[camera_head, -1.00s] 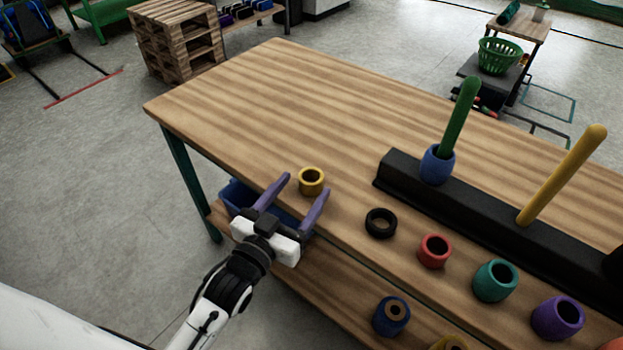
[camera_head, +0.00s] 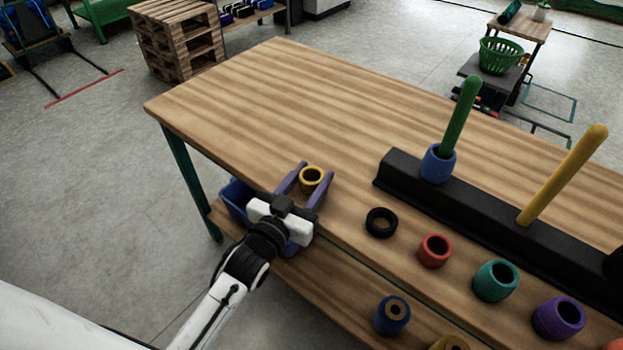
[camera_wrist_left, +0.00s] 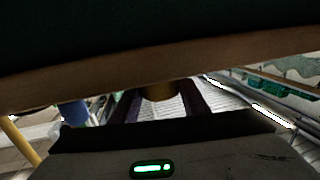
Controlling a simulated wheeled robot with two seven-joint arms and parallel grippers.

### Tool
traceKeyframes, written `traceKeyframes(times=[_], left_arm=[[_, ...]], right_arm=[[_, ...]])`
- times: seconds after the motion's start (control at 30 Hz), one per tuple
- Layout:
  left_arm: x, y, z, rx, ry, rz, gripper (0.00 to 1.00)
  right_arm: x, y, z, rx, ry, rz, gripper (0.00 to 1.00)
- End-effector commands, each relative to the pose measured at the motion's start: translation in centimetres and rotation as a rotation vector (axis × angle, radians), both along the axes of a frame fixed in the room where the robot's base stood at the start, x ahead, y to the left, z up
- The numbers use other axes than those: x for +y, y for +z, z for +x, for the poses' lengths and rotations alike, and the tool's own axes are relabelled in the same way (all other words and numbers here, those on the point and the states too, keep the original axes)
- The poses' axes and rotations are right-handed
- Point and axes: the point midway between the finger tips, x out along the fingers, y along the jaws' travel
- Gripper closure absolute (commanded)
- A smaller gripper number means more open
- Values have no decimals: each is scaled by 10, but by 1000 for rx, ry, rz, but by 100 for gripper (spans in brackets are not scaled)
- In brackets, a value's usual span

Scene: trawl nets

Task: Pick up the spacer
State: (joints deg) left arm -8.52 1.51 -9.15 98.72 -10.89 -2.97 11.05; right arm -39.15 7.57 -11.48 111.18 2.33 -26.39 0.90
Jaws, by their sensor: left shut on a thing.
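The task's spacer looks to be the yellow ring (camera_head: 311,187), standing upright near the left front edge of the wooden table. My left gripper (camera_head: 317,172) has its two purple fingers on either side of it and is shut on it. In the left wrist view the yellow spacer (camera_wrist_left: 158,93) shows dimly between the fingers, mostly dark.
A row of rings lies to the right: black (camera_head: 381,222), red (camera_head: 434,251), teal (camera_head: 495,281) and purple (camera_head: 558,318). A black rack (camera_head: 480,222) holds a green peg (camera_head: 460,118) with a blue ring (camera_head: 437,165), and a yellow peg (camera_head: 562,176). The table's (camera_head: 290,100) far left is clear.

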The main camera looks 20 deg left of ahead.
Motion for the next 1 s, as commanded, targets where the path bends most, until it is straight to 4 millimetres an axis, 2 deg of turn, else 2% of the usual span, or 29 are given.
traceKeyframes(times=[0.17, 0.27, 0.5, 0.63, 0.8, 1.0], left_arm=[[0, 6, 0, -1, 0, 1, 81], [0, 21, 0, -3, -1, 1, 81], [0, 71, 0, -4, -1, 1, 81], [0, 90, 0, -3, 0, 1, 81], [0, 100, 0, -1, -1, 1, 81], [0, 100, 0, 0, 0, 1, 81]], right_arm=[[0, 1, -1, 3, 0, 0, 33], [-1, 4, -2, 3, -1, -1, 33], [-4, 7, -4, 10, -8, -2, 33], [-6, 5, -6, 16, -9, -4, 33], [-6, 7, -6, 14, -10, -3, 33], [-6, 7, -6, 13, -10, -3, 33]])
